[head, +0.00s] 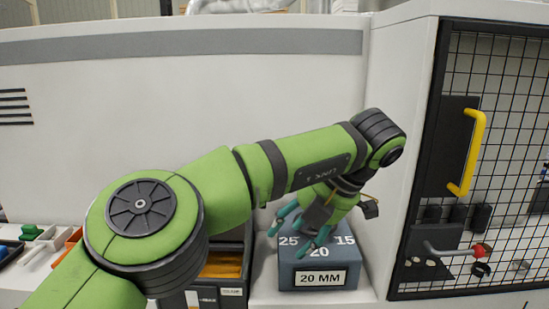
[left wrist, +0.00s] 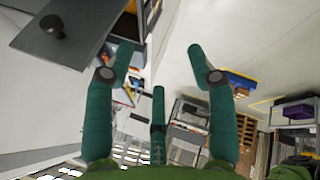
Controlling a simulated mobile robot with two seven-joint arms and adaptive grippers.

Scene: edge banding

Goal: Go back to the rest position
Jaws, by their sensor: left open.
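My left gripper (head: 292,240) hangs at the end of the green left arm, which reaches in from the lower left. Its teal fingers are spread and empty, pointing down over the blue-grey block (head: 345,265) marked 25, 20, 15 and 20 MM. I cannot tell whether a fingertip touches the block. In the left wrist view the gripper (left wrist: 160,55) is open, with three teal fingers apart and nothing between them. My right gripper is in neither view.
On the right stands a mesh door (head: 500,150) with a yellow handle (head: 474,152) and a red-knobbed lever (head: 478,250). A white machine panel (head: 110,90) lies behind the arm. A dark bin (head: 232,291) stands left of the block, and small coloured parts lie far left.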

